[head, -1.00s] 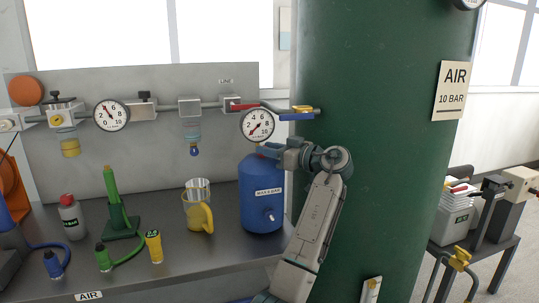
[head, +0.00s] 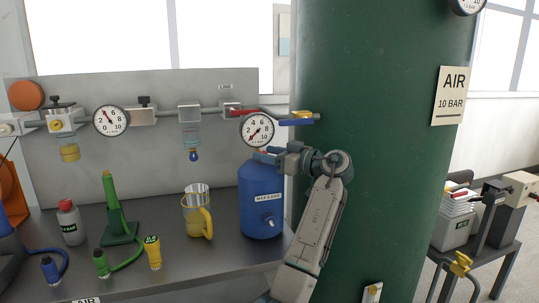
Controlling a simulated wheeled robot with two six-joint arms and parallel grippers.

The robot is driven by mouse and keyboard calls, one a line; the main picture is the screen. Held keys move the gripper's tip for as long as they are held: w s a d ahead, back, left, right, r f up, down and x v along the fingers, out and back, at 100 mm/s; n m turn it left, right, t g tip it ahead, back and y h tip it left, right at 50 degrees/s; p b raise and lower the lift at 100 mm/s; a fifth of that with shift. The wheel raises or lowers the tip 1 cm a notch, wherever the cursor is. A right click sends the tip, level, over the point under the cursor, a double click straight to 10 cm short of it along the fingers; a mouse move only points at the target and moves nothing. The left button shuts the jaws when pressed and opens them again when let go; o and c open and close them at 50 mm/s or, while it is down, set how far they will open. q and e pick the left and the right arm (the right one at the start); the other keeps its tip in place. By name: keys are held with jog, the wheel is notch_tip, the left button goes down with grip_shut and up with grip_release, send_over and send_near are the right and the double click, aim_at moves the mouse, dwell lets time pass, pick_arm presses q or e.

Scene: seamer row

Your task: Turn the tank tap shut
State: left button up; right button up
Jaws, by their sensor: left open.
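The tank tap (head: 302,114) has a brass-coloured body and sits where the pipe meets the big green tank (head: 390,170). Its blue lever (head: 297,122) lies roughly level, along the line of the pipe. My left gripper (head: 264,154) is open and points left, a little below the lever and apart from it. It shows in front of the top of a blue container, and its fingertips are small and partly lost against the blue. I see nothing held in it. My right gripper is not in view.
A round gauge (head: 257,130) hangs just left of the tap, close above my left gripper. A red-handled valve (head: 240,111) is further left on the pipe. The blue container (head: 261,200), a yellow-handled jug (head: 197,212) and a green stand (head: 117,220) stand on the bench.

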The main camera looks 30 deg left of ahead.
pick_arm(q)
jog(key=d+b, duration=0.1)
jog(key=d, duration=0.9)
jog(key=shift+d, duration=0.4)
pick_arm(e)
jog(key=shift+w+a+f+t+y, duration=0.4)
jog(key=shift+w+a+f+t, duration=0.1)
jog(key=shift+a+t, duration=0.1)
pick_arm(q)
jog(key=shift+s, duration=0.1)
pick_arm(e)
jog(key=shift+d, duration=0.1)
